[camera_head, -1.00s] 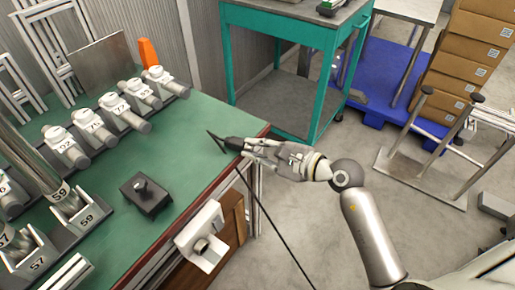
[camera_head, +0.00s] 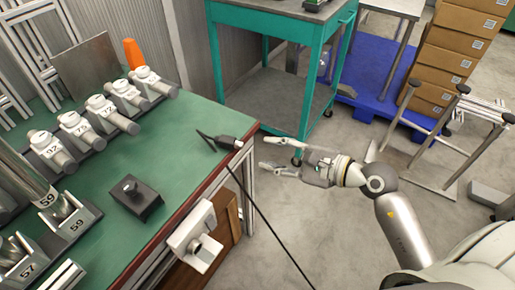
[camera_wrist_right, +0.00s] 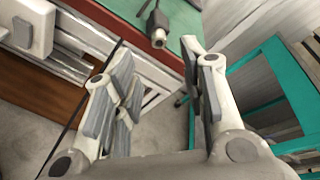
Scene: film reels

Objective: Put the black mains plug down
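The black mains plug (camera_head: 226,142) lies on the green table top (camera_head: 185,165), close to the table's right corner. Its dark cable loops on the table, and a black cable hangs over the front edge toward the floor. My right gripper (camera_head: 267,154) is open and empty, off the table's edge to the right of the plug and apart from it. In the right wrist view the plug (camera_wrist_right: 158,28) lies at the table edge beyond my open fingers (camera_wrist_right: 160,88). My left gripper is not in view.
A white fixture (camera_head: 193,238) is on the table's front side. A teal trolley (camera_head: 270,70) stands beyond the corner.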

